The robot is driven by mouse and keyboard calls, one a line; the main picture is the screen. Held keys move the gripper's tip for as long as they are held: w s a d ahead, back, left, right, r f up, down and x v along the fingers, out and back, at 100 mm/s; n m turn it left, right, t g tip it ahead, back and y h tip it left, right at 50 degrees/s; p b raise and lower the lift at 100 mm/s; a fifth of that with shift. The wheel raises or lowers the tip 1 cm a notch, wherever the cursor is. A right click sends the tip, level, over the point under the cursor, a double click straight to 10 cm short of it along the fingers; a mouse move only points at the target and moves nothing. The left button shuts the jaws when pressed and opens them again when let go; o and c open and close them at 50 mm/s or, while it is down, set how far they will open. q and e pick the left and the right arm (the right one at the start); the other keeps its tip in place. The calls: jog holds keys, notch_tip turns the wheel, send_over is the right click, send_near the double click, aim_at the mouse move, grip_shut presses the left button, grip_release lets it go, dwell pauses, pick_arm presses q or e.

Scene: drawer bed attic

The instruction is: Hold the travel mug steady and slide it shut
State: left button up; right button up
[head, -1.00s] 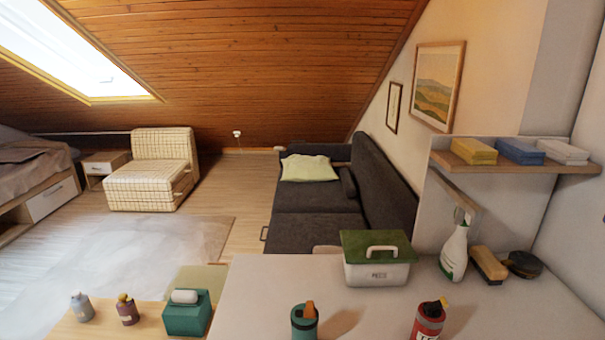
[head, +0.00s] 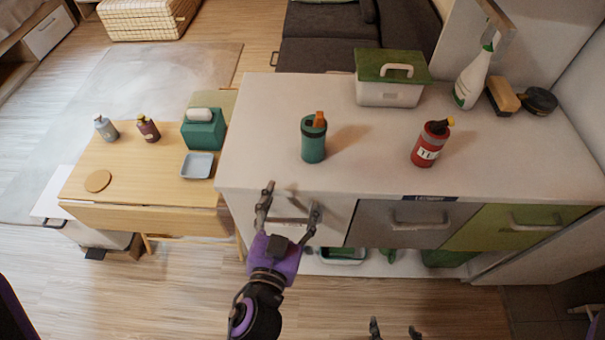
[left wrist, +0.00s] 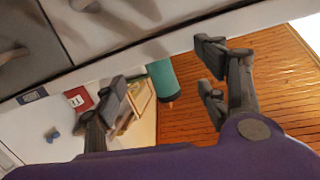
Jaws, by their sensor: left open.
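The teal travel mug (head: 314,143) stands upright on the white counter (head: 265,130), with an orange piece (head: 320,119) on its dark lid. Whether the lid is open cannot be told. My left gripper (head: 292,202) is open and empty, in front of the counter's front edge, below and short of the mug. In the left wrist view the mug (left wrist: 161,80) shows beyond the spread fingers (left wrist: 165,78), apart from them. My right gripper (head: 394,331) shows only two spread fingertips at the bottom edge, with nothing seen between them.
A red bottle (head: 428,148) stands right of the mug. A green-lidded box (head: 390,92), spray bottle (head: 472,80) and brush (head: 502,96) stand behind. Grey (head: 375,225) and green (head: 505,236) drawer fronts lie below the counter. A wooden table (head: 120,180) stands left.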

pick_arm(q)
jog(key=n+t, duration=0.1)
jog(key=t, duration=0.1)
send_near(314, 133)
notch_tip(314, 133, down, 3)
jog(key=w, duration=0.1)
jog(key=shift+n, duration=0.3)
jog(key=w, duration=0.4)
jog(key=w+d, duration=0.1)
jog(key=w, duration=0.7)
jog(key=shift+d, duration=0.2)
jog(key=c, duration=1.4)
